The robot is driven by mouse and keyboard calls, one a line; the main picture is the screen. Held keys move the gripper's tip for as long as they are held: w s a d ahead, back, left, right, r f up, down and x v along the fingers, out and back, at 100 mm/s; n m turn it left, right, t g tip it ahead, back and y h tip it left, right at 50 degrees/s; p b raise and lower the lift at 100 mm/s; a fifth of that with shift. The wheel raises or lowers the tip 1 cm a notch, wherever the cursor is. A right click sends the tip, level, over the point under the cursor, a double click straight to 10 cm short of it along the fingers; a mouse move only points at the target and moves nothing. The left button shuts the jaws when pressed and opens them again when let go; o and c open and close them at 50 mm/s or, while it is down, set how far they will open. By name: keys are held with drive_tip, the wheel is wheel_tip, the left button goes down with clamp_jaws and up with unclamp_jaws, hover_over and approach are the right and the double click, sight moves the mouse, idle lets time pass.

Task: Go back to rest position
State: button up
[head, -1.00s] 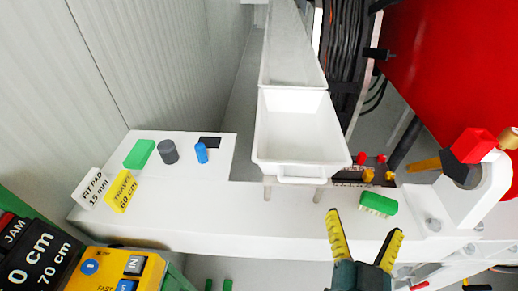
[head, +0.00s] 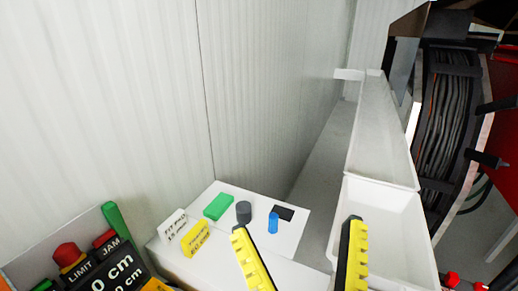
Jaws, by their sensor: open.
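My gripper (head: 300,250) shows at the bottom of the head view, its two yellow toothed fingers spread wide apart. It is open, with nothing between the fingers. The left finger overlaps the white shelf (head: 215,260) in the picture, and the right finger overlaps the left side of the white bin (head: 395,225). The gripper's body and the arm behind it are below the frame.
A green block (head: 218,206), grey cylinder (head: 243,212), blue cylinder (head: 273,222) and black pad (head: 284,213) sit on the shelf. White (head: 172,225) and yellow (head: 195,238) tags stand at left. A control panel (head: 90,265) is lower left; a cable reel (head: 450,120) is right.

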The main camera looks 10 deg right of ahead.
wheel_tip(320, 180, up, 31)
drive_tip(key=p, duration=2.8)
drive_tip(key=shift+r+p, duration=0.2)
drive_tip(key=shift+p, duration=0.15)
